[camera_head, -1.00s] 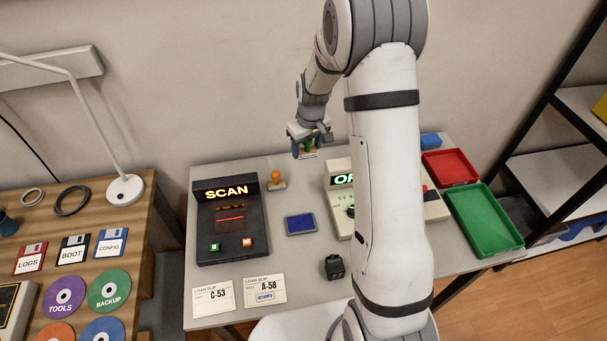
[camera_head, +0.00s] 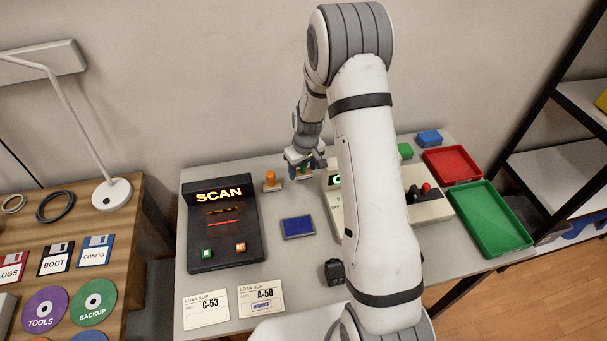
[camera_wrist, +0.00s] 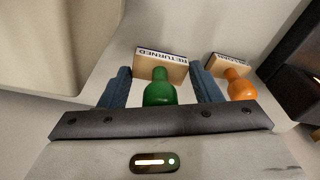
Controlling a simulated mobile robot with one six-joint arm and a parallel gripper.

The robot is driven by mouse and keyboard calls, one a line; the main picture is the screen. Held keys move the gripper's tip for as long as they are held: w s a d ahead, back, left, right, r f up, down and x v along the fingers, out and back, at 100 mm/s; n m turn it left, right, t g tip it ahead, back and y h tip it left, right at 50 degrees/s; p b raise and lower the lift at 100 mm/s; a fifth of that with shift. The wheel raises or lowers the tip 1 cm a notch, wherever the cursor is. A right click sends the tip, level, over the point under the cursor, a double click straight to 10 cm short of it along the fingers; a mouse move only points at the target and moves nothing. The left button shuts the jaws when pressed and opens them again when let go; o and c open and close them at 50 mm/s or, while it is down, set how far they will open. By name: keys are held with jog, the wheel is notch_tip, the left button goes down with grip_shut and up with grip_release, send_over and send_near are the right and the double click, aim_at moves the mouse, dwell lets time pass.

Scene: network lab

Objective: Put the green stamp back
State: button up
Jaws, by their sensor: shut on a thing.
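The green stamp (camera_wrist: 159,88) is between my gripper's fingers (camera_wrist: 162,88) in the wrist view, with its wooden block (camera_wrist: 162,68) marked RETURNED beyond the fingertips. In the head view my gripper (camera_head: 304,168) is low over the back of the grey table, shut on the green stamp, which is mostly hidden there. I cannot tell whether the block touches the table. The orange stamp (camera_head: 270,181) stands on the table just left of my gripper; it also shows at the right in the wrist view (camera_wrist: 238,86).
A blue ink pad (camera_head: 298,227) and the black SCAN device (camera_head: 222,225) are in front and left. Loan slips C-53 (camera_head: 206,308) and A-58 (camera_head: 261,299) lie at the front; A-58 bears a blue mark. Red (camera_head: 453,166) and green (camera_head: 488,218) trays are right. My arm hides part of the table.

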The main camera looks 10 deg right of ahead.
aim_at(303, 172)
jog(key=shift+f, duration=1.65)
jog(key=shift+f, duration=0.2)
jog(key=o, duration=0.8)
jog(key=shift+r, duration=0.1)
jog(key=shift+r, duration=0.1)
jog(key=r, duration=0.3)
jog(key=s+r, duration=0.1)
jog(key=r, duration=0.7)
jog(key=shift+s+d+r+b, duration=0.15)
jog(key=shift+d+r+b, duration=0.1)
jog(key=shift+b, duration=0.15)
jog(key=s+r+m, duration=0.1)
jog(key=s+r, duration=0.5)
jog(key=s, duration=0.3)
jog(key=s+r+m+t, duration=0.1)
jog(key=s+r, duration=0.5)
jog(key=s, duration=0.3)
jog(key=s+r+m, duration=0.2)
jog(key=s+r, duration=0.4)
jog(key=s, duration=0.3)
jog(key=shift+s+r+t, duration=0.15)
jog(key=shift+s+t, duration=0.1)
jog(key=shift+t, duration=0.05)
